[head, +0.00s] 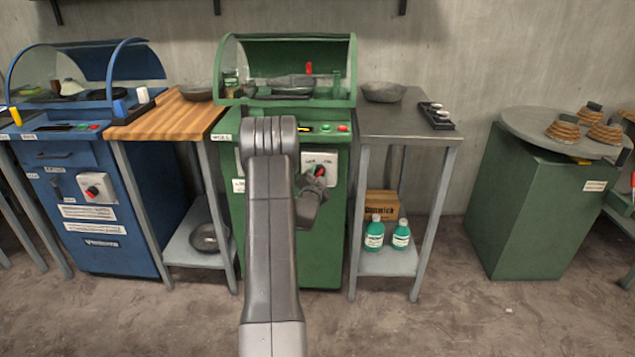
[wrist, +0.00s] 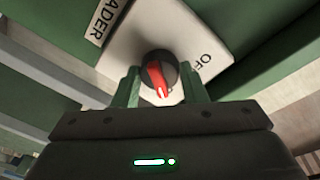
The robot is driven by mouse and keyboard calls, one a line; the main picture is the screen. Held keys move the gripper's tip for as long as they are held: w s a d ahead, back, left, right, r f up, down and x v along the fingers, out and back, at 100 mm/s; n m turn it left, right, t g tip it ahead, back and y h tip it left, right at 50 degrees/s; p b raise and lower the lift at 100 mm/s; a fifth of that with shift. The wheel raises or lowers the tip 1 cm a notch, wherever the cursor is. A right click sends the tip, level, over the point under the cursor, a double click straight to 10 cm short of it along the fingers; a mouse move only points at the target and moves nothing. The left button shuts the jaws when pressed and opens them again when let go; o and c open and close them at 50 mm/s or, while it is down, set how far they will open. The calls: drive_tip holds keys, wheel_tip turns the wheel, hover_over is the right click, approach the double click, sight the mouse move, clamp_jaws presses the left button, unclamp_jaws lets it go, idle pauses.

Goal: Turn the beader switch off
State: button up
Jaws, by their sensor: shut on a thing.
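The beader switch is a round dark knob with a red pointer (wrist: 159,77) on a white plate (wrist: 125,50) on the front of the green machine (head: 228,175). In the wrist view the plate reads "OFF" at the upper right, and a label beside it ends in "ADER" (wrist: 108,22). The red pointer points down in that view. My gripper (wrist: 160,88) is shut on the knob, one finger on each side. In the head view the switch (head: 319,171) shows just above my gripper (head: 314,184), and my arm covers part of the machine front.
A blue machine (head: 130,220) with a similar red switch (head: 92,190) stands at the left. A wooden-topped table (head: 165,120) and a grey table (head: 400,125) flank the green machine closely. A green pedestal (head: 530,210) stands at the right. Floor in front is clear.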

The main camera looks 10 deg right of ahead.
drive_tip(key=shift+d+f+n+t+y+b, duration=0.1)
drive_tip(key=shift+n+t+y+b, duration=0.2)
drive_tip(key=shift+n+b, duration=2.3)
drive_tip(key=shift+d+f+n+t+y+b, duration=0.1)
drive_tip(key=shift+n+t+y+b, duration=0.2)
drive_tip(key=shift+n+b, duration=2.25)
drive_tip(key=shift+d+n+t+y+b, duration=0.1)
drive_tip(key=shift+n+t+y+b, duration=0.2)
drive_tip(key=shift+n+b, duration=2.3)
drive_tip(key=shift+n+p, duration=0.85)
drive_tip(key=shift+n, duration=0.2)
drive_tip(key=o, duration=1)
drive_tip(key=shift+c, duration=0.2)
drive_tip(key=p+v, duration=0.2)
drive_tip(key=v, duration=1.2)
drive_tip(key=shift+w, duration=0.1)
